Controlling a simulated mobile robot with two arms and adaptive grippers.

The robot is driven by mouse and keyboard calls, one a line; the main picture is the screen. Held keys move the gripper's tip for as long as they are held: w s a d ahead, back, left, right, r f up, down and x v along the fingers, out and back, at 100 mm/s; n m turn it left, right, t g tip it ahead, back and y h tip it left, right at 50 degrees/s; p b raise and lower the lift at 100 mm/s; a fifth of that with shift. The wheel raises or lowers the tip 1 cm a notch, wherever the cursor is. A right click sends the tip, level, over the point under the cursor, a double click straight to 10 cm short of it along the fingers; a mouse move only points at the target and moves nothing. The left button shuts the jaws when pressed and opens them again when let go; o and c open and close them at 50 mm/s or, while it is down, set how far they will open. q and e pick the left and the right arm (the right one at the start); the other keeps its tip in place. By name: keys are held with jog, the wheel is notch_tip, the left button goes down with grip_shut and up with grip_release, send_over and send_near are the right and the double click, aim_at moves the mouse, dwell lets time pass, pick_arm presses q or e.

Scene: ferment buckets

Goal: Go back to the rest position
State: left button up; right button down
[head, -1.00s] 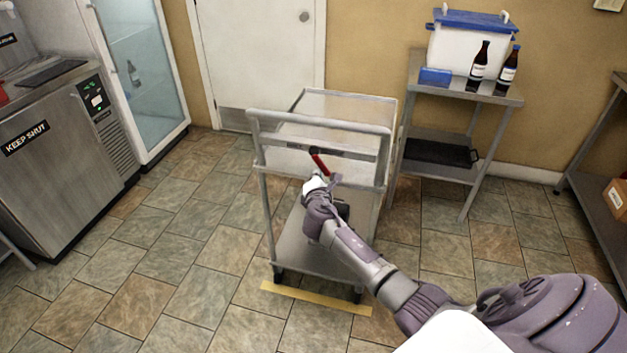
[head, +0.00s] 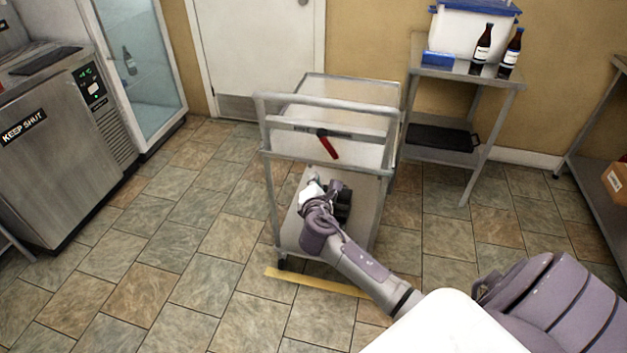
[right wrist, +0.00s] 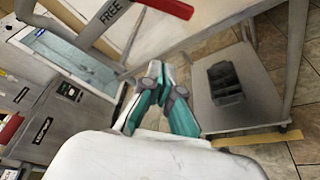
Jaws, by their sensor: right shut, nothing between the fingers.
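My right gripper (head: 322,188) is shut and empty. It is just in front of the grey metal cart (head: 268,195), below the cart's red lever (head: 328,146), and apart from the lever. In the right wrist view its teal fingers (right wrist: 157,78) are together with nothing between them. The lever (right wrist: 168,8) shows at the top of that view, on a bar marked FREE. My left gripper is not in view.
A dark caddy (right wrist: 226,84) stands on the cart's lower shelf. A yellow floor strip (head: 318,283) lies at the cart's front. A steel cabinet (head: 60,150) is at left. A side table (head: 468,157) with bottles and a bucket (head: 462,35) stands behind right. Floor left of the cart is clear.

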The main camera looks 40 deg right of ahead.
jog(key=s+a+f+m+g+y, duration=0.2)
jog(key=s+f, duration=0.5)
jog(key=f, duration=0.4)
jog(key=s+a+f+m+g+y, duration=0.25)
jog(key=s+f, duration=0.35)
jog(key=f, duration=0.6)
jog(key=s+a+f+m+g+y, duration=0.1)
jog(key=s+a+f+m+g, duration=0.15)
jog(key=s+f, duration=0.65)
jog(key=s+a+f+m+g+y, duration=0.1)
jog(key=s+a+f+m, duration=0.2)
jog(key=s, duration=0.6)
jog(key=s+a+f+m+g+y, duration=0.1)
jog(key=s+a+f+m+g, duration=0.1)
jog(key=s+f, duration=0.5)
jog(key=s+a+f+m+g+y, duration=0.1)
jog(key=s+f, duration=0.5)
jog(key=s, duration=0.7)
jog(key=a+m+g, duration=0.1)
jog(key=a+m, duration=0.1)
jog(key=m, duration=0.1)
jog(key=shift+s+a, duration=0.15)
jog(key=shift+a, duration=0.2)
jog(key=shift+s, duration=0.1)
